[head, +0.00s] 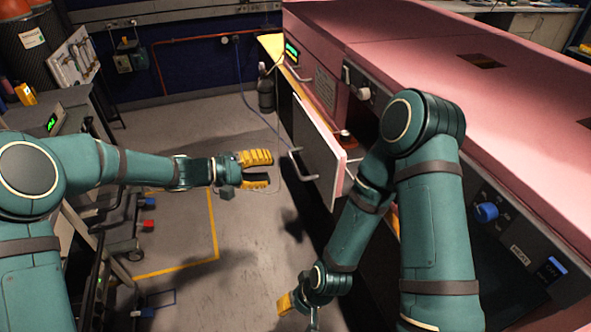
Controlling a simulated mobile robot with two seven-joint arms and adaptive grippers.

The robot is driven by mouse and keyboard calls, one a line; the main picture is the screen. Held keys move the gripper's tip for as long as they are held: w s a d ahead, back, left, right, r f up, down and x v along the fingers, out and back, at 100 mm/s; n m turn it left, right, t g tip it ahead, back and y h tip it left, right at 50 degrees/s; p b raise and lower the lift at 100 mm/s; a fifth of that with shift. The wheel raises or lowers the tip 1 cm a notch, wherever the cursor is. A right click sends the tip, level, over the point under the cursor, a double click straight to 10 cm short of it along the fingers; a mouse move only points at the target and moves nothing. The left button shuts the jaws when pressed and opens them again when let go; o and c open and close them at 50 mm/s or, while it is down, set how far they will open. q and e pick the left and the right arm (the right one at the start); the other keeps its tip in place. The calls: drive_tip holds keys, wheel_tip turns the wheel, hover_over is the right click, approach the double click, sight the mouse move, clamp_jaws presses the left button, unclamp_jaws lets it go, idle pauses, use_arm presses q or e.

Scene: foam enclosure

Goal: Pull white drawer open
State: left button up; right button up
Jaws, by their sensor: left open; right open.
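The white drawer (318,145) is in the pink cabinet on the right. Its white front stands out from the cabinet, and a pink edge and part of the inside show behind it, so it is at least partly open. A pale bar handle (299,164) sits on its front. My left gripper (271,169) is open and empty, its yellow fingers pointing right toward the handle, with a small gap that looks clear. My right gripper (286,304) is low, near the bottom edge, open and apart from the drawer. My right arm covers part of the cabinet front behind the drawer.
The pink cabinet (440,65) fills the right side, with a blue knob (486,212) on its front panel. A dark bottle (266,92) stands on the floor beyond. A cart with equipment (60,120) stands at left. The grey floor between is mostly clear.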

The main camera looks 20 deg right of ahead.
sight(296, 166)
use_arm(q)
drive_tip(key=b+x, duration=0.1)
drive_tip(key=x, duration=0.7)
drive_tip(key=shift+b, duration=0.4)
clamp_jaws()
